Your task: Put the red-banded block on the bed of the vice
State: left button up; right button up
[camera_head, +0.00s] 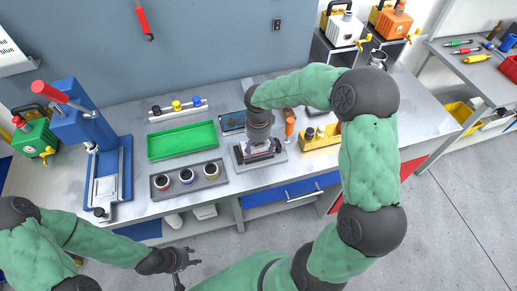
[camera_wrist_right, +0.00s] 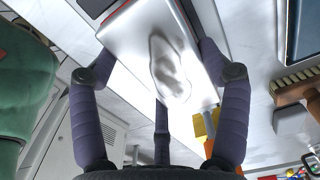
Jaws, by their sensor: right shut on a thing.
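My right gripper (camera_head: 260,147) is over a grey metal fixture (camera_head: 237,167) that looks like the vice, on the middle of the bench. The gripper hides most of it. In the right wrist view, my right gripper (camera_wrist_right: 160,75) is shut on a shiny metal block (camera_wrist_right: 140,45) with a little red at its upper edge, likely the red-banded block. I cannot tell whether the block touches the vice bed. My left gripper (camera_head: 184,263) is open and empty, in front of the bench and low at the picture's bottom.
A green tray (camera_head: 182,141) and a grey holder (camera_head: 161,194) with three banded cups stand left of the vice. A blue press (camera_head: 110,165) stands further left. A yellow stand (camera_head: 320,140) and an orange-handled tool (camera_head: 289,124) are close on the right. Bare bench lies further right.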

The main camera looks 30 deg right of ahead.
aim_at(258, 146)
jog(key=shift+f, duration=0.65)
jog(key=shift+f+b, duration=0.2)
jog(key=shift+b, duration=0.1)
jog(key=o, duration=1.6)
jog(key=shift+o, duration=0.2)
jog(key=shift+r+p, duration=0.25)
jog(key=shift+p, duration=0.05)
notch_tip(258, 146, up, 12)
jog(key=p, duration=0.2)
jog(key=shift+p, duration=0.3)
jog(key=shift+f, duration=0.1)
